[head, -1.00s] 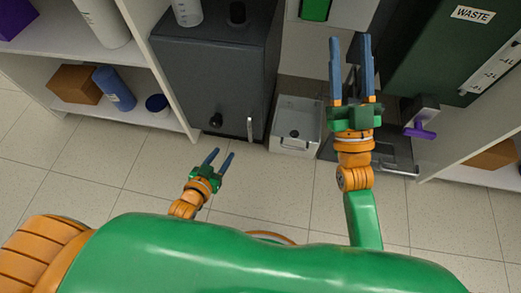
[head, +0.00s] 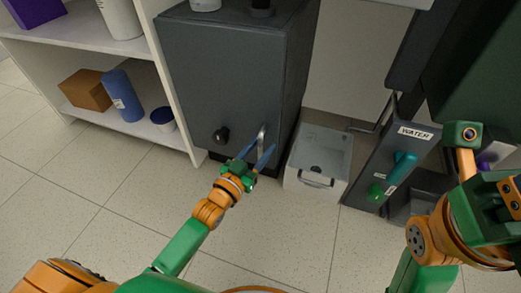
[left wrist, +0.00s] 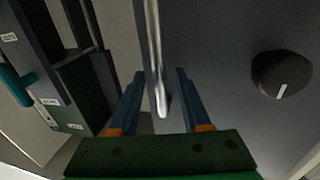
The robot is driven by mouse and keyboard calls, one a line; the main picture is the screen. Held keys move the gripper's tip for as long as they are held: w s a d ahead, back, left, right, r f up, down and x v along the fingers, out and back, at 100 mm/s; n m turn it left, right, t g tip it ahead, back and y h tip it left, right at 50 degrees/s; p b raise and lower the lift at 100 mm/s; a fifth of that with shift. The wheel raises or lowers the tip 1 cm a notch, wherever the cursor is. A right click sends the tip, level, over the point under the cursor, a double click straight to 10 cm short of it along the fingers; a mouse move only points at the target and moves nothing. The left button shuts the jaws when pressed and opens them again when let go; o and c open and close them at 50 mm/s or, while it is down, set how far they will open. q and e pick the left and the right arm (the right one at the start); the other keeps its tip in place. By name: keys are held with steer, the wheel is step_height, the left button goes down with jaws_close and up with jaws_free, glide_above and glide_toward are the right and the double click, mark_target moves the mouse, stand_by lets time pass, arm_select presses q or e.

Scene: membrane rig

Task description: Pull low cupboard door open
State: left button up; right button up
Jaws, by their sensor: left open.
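The low cupboard is a dark grey box (head: 215,85) left of centre in the head view. Its door shows a vertical silver bar handle (head: 261,138) low at the right and a black knob (head: 221,135) to the left. The door appears shut. My left gripper (head: 254,160) is open at the lower end of the handle. In the left wrist view the handle (left wrist: 156,70) runs between its two blue fingers (left wrist: 158,102), with gaps on both sides. The black knob (left wrist: 281,74) is at the right there. My right gripper's fingers do not show.
White shelves (head: 150,105) with a brown box (head: 87,90) and blue cylinder (head: 122,95) stand left of the cupboard. A pale bin (head: 318,160) stands close on its right, beside a dark WATER panel (head: 395,150). The tiled floor in front is clear.

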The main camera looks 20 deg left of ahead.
arm_select(q)
jaws_close()
stand_by(1.3)
